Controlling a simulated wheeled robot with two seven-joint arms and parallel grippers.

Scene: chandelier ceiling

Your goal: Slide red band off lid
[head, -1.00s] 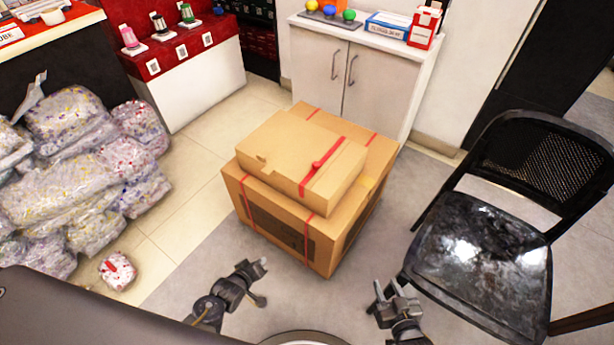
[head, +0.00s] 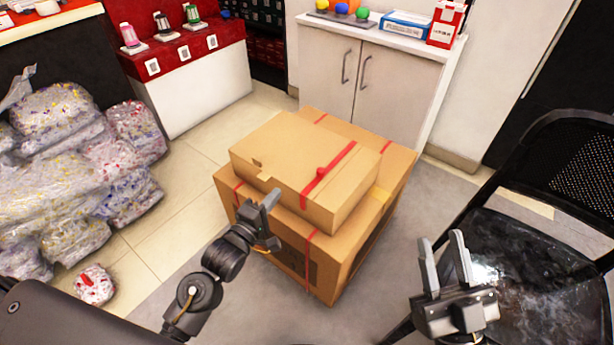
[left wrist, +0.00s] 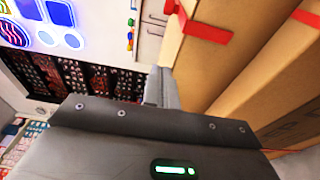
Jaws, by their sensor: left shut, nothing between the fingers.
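A red band (head: 328,175) with a small raised tab runs across the top and down the front side of a small cardboard box (head: 275,150), right of its middle. The small box lies on a larger cardboard box (head: 335,275). My left gripper (head: 271,200) is shut and empty, just in front of the small box's front side and left of the band. In the left wrist view, the band (left wrist: 205,28) is above and right of the shut fingers (left wrist: 163,88). My right gripper (head: 445,260) is open and empty, in front of the chair.
The larger box has thin red straps. A black chair (head: 540,265) stands at right. A white cabinet (head: 385,80) with small goods on top is behind the boxes. Plastic-wrapped bundles (head: 60,190) are piled at left, with a small one (head: 94,285) on the floor.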

